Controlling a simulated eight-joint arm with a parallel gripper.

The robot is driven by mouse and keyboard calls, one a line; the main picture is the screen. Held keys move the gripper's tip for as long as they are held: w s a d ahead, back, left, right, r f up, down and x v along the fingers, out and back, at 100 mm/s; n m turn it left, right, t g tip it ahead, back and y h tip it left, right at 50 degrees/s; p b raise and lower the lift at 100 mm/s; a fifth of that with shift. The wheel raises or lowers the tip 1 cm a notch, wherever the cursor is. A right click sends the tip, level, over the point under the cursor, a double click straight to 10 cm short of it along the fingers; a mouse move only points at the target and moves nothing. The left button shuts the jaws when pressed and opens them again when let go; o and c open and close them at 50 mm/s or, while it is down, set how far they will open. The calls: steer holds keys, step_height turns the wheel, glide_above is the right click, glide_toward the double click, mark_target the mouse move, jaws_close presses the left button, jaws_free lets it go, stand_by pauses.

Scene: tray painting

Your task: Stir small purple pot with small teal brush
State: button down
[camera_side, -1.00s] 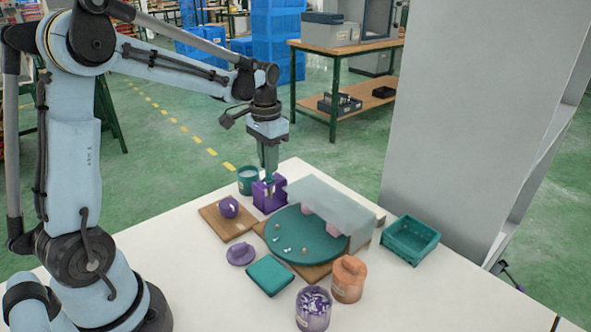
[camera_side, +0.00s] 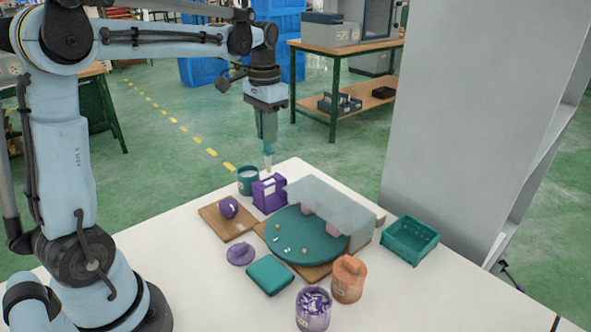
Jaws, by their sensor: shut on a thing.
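My gripper (camera_side: 267,138) is shut on the small teal brush (camera_side: 268,154), which hangs upright with its pale tip down. It is above the purple holder (camera_side: 268,195), clear of it. Much of the brush is hard to tell apart from the jaws. The small purple pot (camera_side: 313,312) stands open at the front of the table, with purple and white swirled contents. It is well away from my gripper, toward the front right.
A teal cup (camera_side: 247,184) stands beside the holder.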

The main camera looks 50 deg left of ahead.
steer(key=shift+r, duration=0.9)
steer(key=shift+d+r, duration=0.25)
steer(key=s+d, duration=0.2)
steer(key=d, duration=0.7)
steer(key=s+d, duration=0.2)
steer(key=d, duration=0.6)
steer(key=s+d+f, duration=0.1)
steer(key=s+d, duration=0.8)
steer(key=d, duration=0.4)
step_height(320, 180, down, 8)
steer(key=shift+s+a, duration=0.15)
steer(key=shift+a, duration=0.1)
